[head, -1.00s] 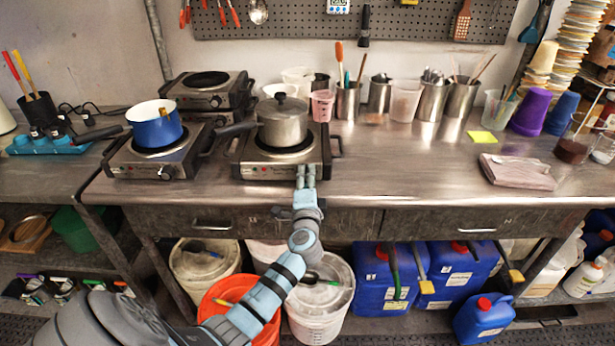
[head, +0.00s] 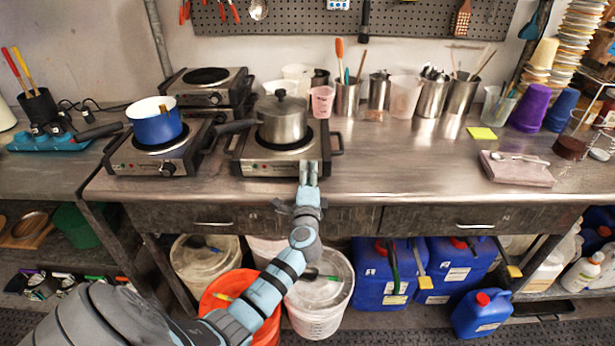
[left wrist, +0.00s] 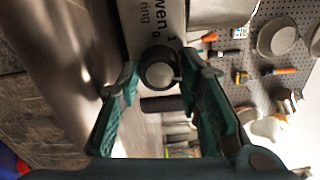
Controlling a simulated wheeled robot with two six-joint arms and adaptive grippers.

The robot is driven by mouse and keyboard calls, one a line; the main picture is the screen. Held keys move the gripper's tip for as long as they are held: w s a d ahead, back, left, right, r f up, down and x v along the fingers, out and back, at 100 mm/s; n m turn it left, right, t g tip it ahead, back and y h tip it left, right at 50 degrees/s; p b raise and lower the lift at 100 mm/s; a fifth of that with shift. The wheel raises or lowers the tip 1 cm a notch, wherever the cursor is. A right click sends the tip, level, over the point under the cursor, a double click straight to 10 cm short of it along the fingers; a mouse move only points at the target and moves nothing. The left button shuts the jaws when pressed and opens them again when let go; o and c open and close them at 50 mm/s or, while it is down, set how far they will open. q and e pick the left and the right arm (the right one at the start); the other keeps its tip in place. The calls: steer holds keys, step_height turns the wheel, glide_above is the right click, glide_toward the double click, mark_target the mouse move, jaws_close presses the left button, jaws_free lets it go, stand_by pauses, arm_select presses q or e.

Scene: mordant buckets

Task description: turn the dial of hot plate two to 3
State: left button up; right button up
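The front right hot plate (head: 262,169) has a steel pot (head: 284,122) on its burner. My left gripper (head: 309,172) is at the right end of its front panel and hides the dial there in the head view. In the left wrist view, the round dark dial (left wrist: 160,70) sits between the two teal fingers of my left gripper (left wrist: 160,82). The fingers are spread around it; I cannot tell whether they touch it. A "0" shows on the panel beside the dial. The dial's setting is not readable. My right gripper is out of view.
A front left hot plate (head: 128,165) carries a blue pot (head: 156,124). Another hot plate (head: 222,88) is stacked behind. A measuring cup (head: 322,102) and several steel containers stand at the back.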

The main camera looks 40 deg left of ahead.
arm_select(q)
steer(key=shift+o, duration=1.3)
